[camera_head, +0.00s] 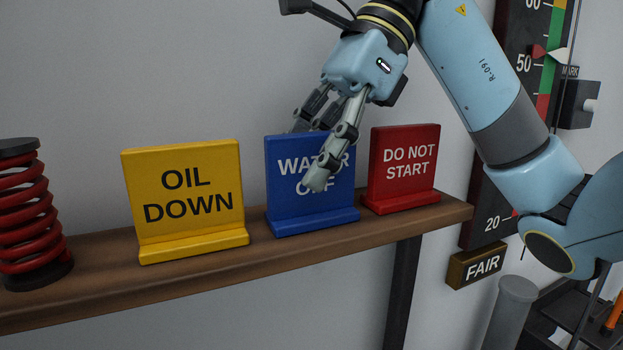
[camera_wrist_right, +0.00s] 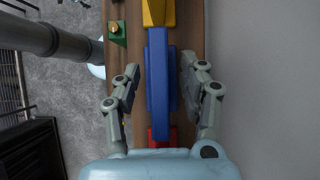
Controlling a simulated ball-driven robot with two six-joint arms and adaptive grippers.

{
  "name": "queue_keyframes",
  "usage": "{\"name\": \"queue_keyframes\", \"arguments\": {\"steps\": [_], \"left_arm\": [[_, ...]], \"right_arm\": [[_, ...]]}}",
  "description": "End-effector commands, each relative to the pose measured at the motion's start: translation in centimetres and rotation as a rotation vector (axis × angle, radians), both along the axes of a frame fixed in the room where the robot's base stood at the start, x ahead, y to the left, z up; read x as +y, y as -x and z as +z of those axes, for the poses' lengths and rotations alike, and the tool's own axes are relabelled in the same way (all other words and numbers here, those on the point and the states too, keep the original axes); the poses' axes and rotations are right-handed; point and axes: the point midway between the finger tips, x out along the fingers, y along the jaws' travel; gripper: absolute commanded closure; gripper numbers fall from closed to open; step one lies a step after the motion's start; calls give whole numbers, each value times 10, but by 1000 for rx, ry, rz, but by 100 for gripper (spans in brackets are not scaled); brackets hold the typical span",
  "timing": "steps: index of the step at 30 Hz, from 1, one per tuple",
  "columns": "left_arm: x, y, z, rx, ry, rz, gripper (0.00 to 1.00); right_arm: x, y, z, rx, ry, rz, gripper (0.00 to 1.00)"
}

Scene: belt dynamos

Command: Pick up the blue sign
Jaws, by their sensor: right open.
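The blue sign (camera_head: 295,208), lettered "WATER OFF", stands upright on the wooden shelf between a yellow and a red sign. My right gripper (camera_head: 308,153) is at its upper part, with one finger in front of its face and covering some letters. The other fingertips are partly hidden behind its top edge. In the right wrist view the blue sign (camera_wrist_right: 158,85) is seen from above, lying between the two open fingers of the gripper (camera_wrist_right: 160,85), with gaps on both sides. My left gripper is not in view.
The yellow "OIL DOWN" sign (camera_head: 187,200) stands to the left and the red "DO NOT START" sign (camera_head: 405,165) close to the right. A red coil spring (camera_head: 25,215) stands at the shelf's left. The wooden shelf (camera_head: 180,275) runs along the grey wall; a gauge board (camera_head: 515,110) is at right.

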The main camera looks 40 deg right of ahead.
Motion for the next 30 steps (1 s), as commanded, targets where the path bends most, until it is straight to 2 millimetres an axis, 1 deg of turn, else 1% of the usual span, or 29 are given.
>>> {"name": "queue_keyframes", "arguments": {"steps": [3,12,13,23,25,28,30], "left_arm": [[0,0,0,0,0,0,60],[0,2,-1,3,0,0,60],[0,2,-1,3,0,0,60],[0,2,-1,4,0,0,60],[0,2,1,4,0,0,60],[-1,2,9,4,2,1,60],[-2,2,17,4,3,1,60]], "right_arm": [[0,0,0,0,0,0,59],[0,0,0,0,0,0,98],[-1,0,0,0,0,0,100],[0,0,1,-1,0,-1,100],[-1,0,4,-1,0,-1,100],[-5,-1,17,-3,3,-2,100],[-9,-2,32,-3,3,-4,100]]}}
